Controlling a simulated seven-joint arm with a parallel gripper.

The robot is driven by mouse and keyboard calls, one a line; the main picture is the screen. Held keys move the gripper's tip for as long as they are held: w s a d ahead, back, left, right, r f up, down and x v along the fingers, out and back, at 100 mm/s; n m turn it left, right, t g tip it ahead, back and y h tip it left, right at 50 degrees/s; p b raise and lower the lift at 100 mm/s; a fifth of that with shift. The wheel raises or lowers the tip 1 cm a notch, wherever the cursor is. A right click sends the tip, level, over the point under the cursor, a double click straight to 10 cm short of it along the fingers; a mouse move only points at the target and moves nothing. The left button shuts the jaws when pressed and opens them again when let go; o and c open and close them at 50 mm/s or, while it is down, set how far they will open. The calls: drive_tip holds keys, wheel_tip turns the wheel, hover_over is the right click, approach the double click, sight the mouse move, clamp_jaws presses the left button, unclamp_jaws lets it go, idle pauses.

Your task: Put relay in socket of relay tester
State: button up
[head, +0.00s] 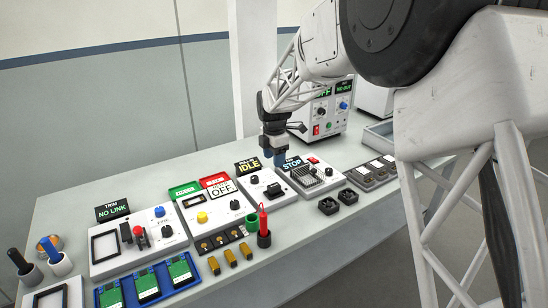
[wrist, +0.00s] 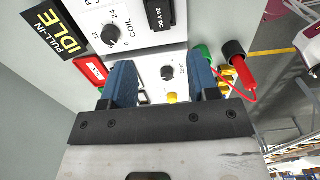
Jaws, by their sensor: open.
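The relay tester (head: 262,189) is a white panel with a coil knob, behind which stands the yellow-lettered IDLE sign (head: 247,166); the sign also shows in the wrist view (wrist: 58,32). A black block marked 24 V DC (wrist: 160,14) sits on the tester panel; I cannot tell whether it is the relay or a fixed part. No separate relay is clearly identifiable. My gripper (head: 273,157) is open, above the back of the bench near the tester. In the wrist view its blue fingers (wrist: 162,86) are apart with nothing held between them.
A panel with a yellow knob (head: 202,217) stands left of the tester, and the STOP unit (head: 315,180) right of it. Two black holders (head: 328,206), amber blocks (head: 230,257), a red probe in a cup (head: 264,238) and a blue tray (head: 122,297) are nearer the front edge.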

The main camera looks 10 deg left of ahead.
idle(0.4)
drive_tip(key=s+d+r+m+t, duration=0.1)
drive_tip(key=s+d+r+m, duration=0.55)
drive_tip(key=s+d, duration=0.45)
drive_tip(key=s+d+r+m, duration=0.6)
drive_tip(key=s+d+m, duration=0.15)
drive_tip(key=d, duration=0.65)
drive_tip(key=s+d+f+m, duration=0.1)
drive_tip(key=s+d+m, duration=0.3)
drive_tip(key=s, duration=0.4)
drive_tip(key=s+d+f+m+t, duration=0.1)
drive_tip(key=s+d+m, duration=0.3)
drive_tip(key=s, duration=0.5)
drive_tip(key=s+d+f+m, duration=0.1)
drive_tip(key=s+d+m, duration=0.4)
drive_tip(key=s, duration=0.4)
drive_tip(key=shift+s+t, duration=0.2)
drive_tip(key=shift+t, duration=0.1)
drive_tip(key=shift+o, duration=0.4)
drive_tip(key=shift+r, duration=0.1)
